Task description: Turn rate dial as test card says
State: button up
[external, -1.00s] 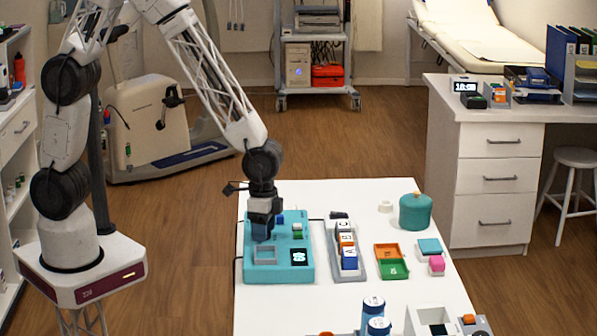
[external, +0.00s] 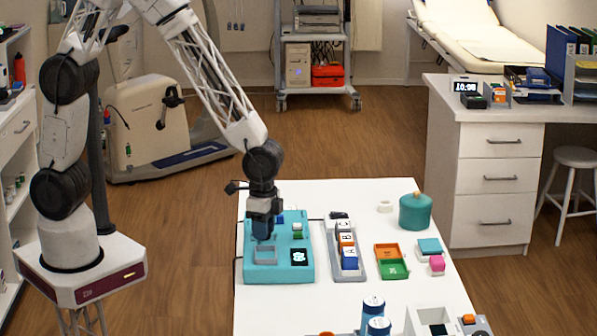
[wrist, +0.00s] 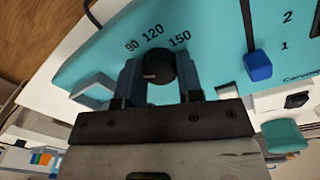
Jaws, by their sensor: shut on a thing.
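The teal panel (external: 278,273) lies at the left of the white table. In the wrist view its face (wrist: 205,30) carries the printed marks 90, 120 and 150. The round black rate dial (wrist: 158,68) is just below these marks. My gripper (wrist: 160,80) is shut on the dial, with one blue-grey finger on each side. In the external view my gripper (external: 262,224) points down onto the panel and hides the dial. The dial's pointer is too dark to read. I cannot make out a test card for certain.
A blue-tipped lever (wrist: 258,65) beside marks 1 and 2 is right of the dial. A grey rack (external: 357,270) of lettered blocks, orange and green trays (external: 393,269) and a teal pot (external: 415,212) stand further right.

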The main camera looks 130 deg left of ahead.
jog(key=m, duration=0.3)
jog(key=shift+m, duration=2.4)
jog(key=o, duration=0.9)
jog(key=shift+r, duration=0.1)
jog(key=r, duration=0.7)
jog(key=shift+w+a+r, duration=0.1)
jog(key=shift+a+r, duration=0.05)
jog(key=shift+a, duration=0.05)
jog(key=shift+r, duration=0.2)
